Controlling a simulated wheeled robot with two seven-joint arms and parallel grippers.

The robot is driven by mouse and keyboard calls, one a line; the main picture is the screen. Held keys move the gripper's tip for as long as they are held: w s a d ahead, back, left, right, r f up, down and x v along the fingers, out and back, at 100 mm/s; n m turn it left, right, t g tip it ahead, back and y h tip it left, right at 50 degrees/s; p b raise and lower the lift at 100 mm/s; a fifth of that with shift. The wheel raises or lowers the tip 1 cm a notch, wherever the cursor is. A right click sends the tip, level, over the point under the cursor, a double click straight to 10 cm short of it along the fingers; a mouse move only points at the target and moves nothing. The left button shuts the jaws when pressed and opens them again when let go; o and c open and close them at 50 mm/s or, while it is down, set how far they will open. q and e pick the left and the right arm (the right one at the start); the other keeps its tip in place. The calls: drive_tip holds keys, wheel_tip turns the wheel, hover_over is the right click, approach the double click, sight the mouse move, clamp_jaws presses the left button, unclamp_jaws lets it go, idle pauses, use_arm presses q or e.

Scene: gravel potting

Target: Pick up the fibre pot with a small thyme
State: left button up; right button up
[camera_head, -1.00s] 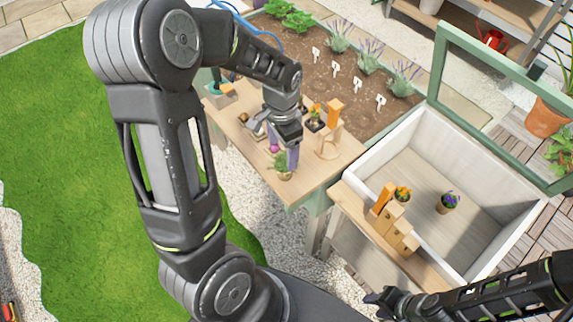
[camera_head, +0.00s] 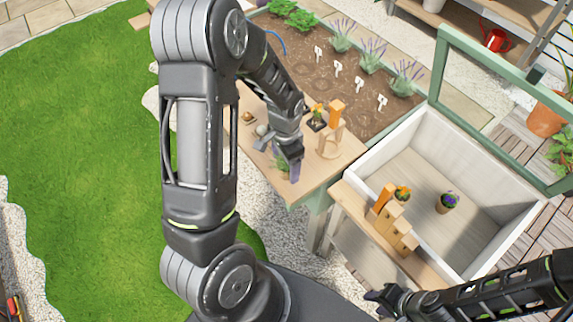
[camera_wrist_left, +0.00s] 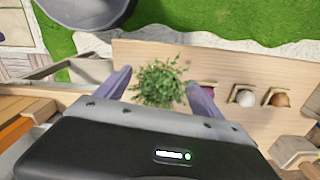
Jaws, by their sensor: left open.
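The small thyme (camera_wrist_left: 158,84) is a bushy green plant in the left wrist view, between the two purple-grey fingers of my left gripper (camera_wrist_left: 157,88). Its leaves hide the fibre pot in that view. In the head view, the thyme (camera_head: 281,163) stands at the near end of the wooden table, partly hidden behind the fingers of my left gripper (camera_head: 285,163). My left gripper is open around the plant; I cannot tell whether a finger touches it. My right gripper (camera_head: 376,298) is low at the lower right, away from the table, and its jaw state is unclear.
The wooden table (camera_head: 335,172) also holds a wooden stand (camera_head: 331,138) and, in the left wrist view, a white ball (camera_wrist_left: 245,97) and brown ball (camera_wrist_left: 281,100). A white-walled cold frame (camera_head: 490,240) at right holds an orange-flowered pot (camera_head: 402,194) and a purple-flowered pot (camera_head: 450,203).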

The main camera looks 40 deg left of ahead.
use_arm(q)
drive_tip(key=shift+f, duration=0.35)
idle(0.3)
drive_tip(key=c, duration=1.5)
